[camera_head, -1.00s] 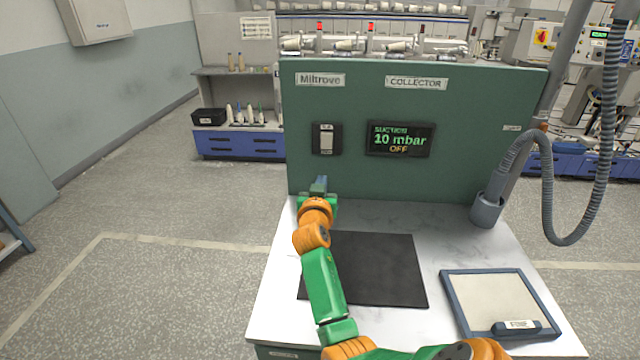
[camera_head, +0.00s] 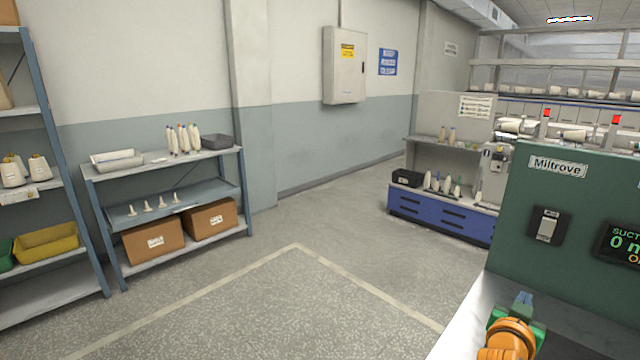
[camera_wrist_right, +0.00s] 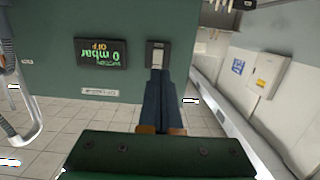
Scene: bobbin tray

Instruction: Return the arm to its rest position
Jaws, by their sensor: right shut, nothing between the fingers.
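My right gripper (camera_head: 522,300) is at the lower right of the head view, in front of the green panel (camera_head: 575,215), with its orange wrist below it. In the right wrist view its blue fingers (camera_wrist_right: 161,95) are together with nothing between them. Their tips lie in line with the light rocker switch (camera_wrist_right: 158,60) on the panel; I cannot tell whether they touch it. The switch (camera_head: 546,225) shows clear above the gripper in the head view. The dark display (camera_head: 620,243) beside it is cut off there; in the wrist view it reads 0 mbar, OFF. My left gripper is not in view.
A white tabletop (camera_head: 462,318) runs under the right arm. Open floor (camera_head: 260,300) lies to the left. A shelf rack (camera_head: 165,195) with cones and cardboard boxes (camera_head: 153,241) stands by the wall. A blue cabinet (camera_head: 440,215) stands behind.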

